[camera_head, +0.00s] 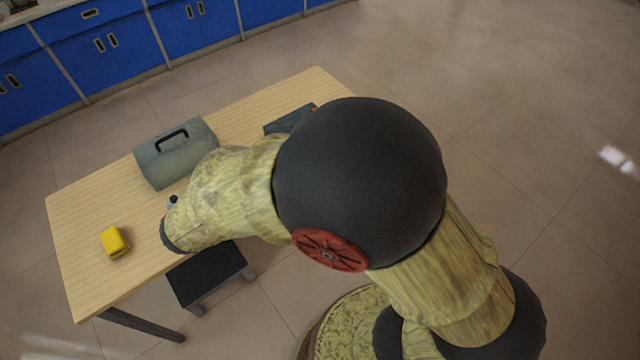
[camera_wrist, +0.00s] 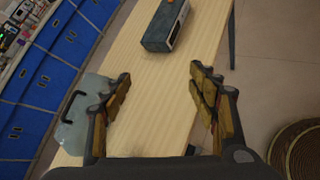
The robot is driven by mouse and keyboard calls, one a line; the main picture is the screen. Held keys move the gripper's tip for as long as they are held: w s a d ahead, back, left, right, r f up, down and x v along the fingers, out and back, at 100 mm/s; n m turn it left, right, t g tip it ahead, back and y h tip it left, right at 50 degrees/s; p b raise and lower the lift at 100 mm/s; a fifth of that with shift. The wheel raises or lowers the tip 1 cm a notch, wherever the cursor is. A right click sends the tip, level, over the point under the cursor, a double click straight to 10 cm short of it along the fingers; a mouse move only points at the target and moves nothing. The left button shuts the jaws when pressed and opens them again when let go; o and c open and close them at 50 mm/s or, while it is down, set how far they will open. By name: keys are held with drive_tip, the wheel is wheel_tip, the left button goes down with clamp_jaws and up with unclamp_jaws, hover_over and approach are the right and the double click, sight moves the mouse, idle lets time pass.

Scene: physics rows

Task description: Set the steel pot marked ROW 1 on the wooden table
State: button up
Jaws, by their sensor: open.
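The wooden table (camera_head: 85,205) runs diagonally through the head view, and its pale top (camera_wrist: 150,95) also fills the middle of the wrist view. No steel pot marked ROW 1 shows in either view. My gripper (camera_wrist: 160,78) is open and empty, with its two fingers spread over the tabletop in the wrist view. In the head view my own arm hides the gripper and part of the table.
A grey-green toolbox (camera_head: 180,150) and a dark box (camera_head: 288,120) stand on the table. A yellow block (camera_head: 114,241) lies near its left end. A black stool (camera_head: 208,270) stands by its near edge. Blue cabinets (camera_head: 110,45) line the back.

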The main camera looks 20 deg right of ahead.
drive_tip(key=s+d+r+m+g, duration=0.35)
drive_tip(key=s+d+m, duration=0.2)
drive_tip(key=d, duration=0.25)
drive_tip(key=s+d+r+m+g, duration=0.2)
drive_tip(key=s+d+r+m, duration=0.3)
drive_tip(key=d, duration=0.3)
drive_tip(key=s+r+m+t+y, duration=0.1)
drive_tip(key=s+r+m+y, duration=0.5)
drive_tip(key=s+m, duration=0.6)
drive_tip(key=shift+r+m, duration=0.25)
drive_tip(key=shift+m, duration=0.2)
drive_tip(key=shift+s+d+t, duration=0.1)
drive_tip(key=shift+t, duration=0.15)
drive_tip(key=shift+r, duration=0.2)
drive_tip(key=shift+c, duration=1.1)
